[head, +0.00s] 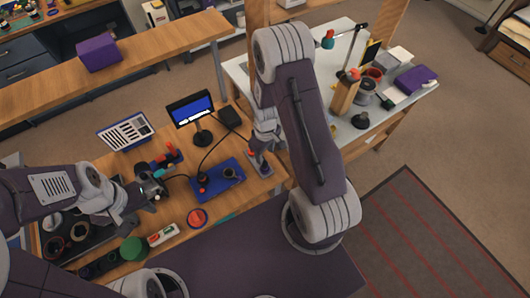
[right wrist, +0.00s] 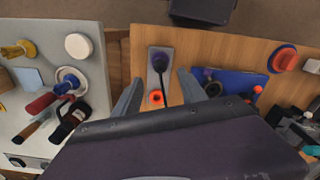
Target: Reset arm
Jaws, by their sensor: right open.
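My right gripper (head: 260,168) is over the right end of the wooden workbench (head: 235,130) in the head view. In the right wrist view its two fingers (right wrist: 160,92) are spread apart. Between and beyond them lies a grey plate (right wrist: 151,76) with a purple knob and an orange ring; I see no contact with it. My right arm is folded, with its elbow high over the bench edge. My left gripper (head: 150,188) is low over the left part of the bench, beside dark and red parts; its fingertips are too small to read.
A blue mat (head: 232,188) with small parts lies between the grippers. A red disc (head: 197,217) and a green round piece (head: 132,248) lie in front. A cluttered white table (head: 380,122) is at right.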

